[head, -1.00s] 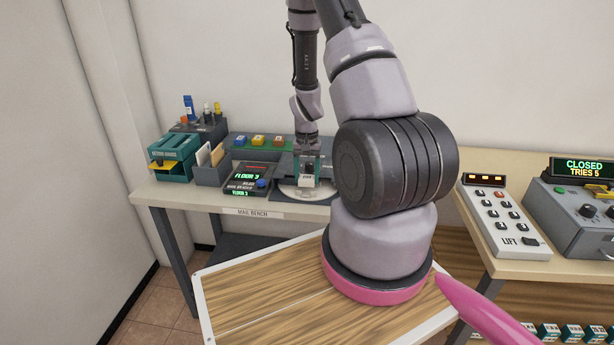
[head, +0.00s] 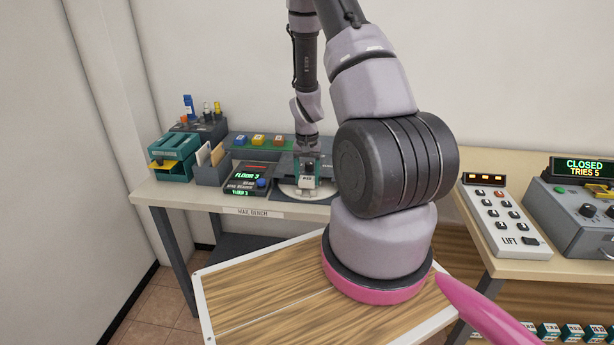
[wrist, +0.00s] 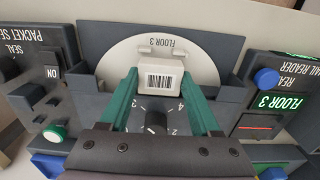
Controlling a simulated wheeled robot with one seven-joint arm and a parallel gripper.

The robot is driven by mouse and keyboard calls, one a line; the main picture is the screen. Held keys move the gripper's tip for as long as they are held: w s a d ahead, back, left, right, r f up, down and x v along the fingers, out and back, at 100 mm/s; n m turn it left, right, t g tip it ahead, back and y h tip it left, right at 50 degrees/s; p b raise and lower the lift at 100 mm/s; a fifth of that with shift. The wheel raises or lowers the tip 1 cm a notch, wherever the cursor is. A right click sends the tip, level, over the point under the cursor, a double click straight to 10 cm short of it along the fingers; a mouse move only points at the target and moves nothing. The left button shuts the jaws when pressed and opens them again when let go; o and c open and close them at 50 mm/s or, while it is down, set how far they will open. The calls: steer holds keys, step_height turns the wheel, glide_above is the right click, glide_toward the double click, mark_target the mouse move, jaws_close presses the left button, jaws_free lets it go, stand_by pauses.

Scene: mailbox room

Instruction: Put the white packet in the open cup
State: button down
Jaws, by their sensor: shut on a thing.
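A small white packet (wrist: 160,80) with a barcode label is between the teal fingers of my gripper (wrist: 160,76); the jaws are shut on it. In the head view the packet (head: 307,182) shows over the pale round disc (head: 288,191) on the mail bench. In the wrist view the disc (wrist: 115,62) carries a "FLOOR 3" label just beyond the packet. I cannot tell whether the packet touches the disc. A numbered dial with a black knob (wrist: 156,122) shows between my fingers. I cannot clearly make out an open cup; the packet and gripper may hide it.
The mail reader (head: 246,181), showing "FLOOR 3", stands left of the disc in the head view. A packet sealer (wrist: 45,75) is on the disc's other side. A grey holder (head: 211,172) and teal device (head: 173,157) stand further left. A lift panel (head: 500,218) is at right.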

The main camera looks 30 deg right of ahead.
steer(key=shift+f, duration=1.15)
jaws_free()
steer(key=shift+r, duration=3)
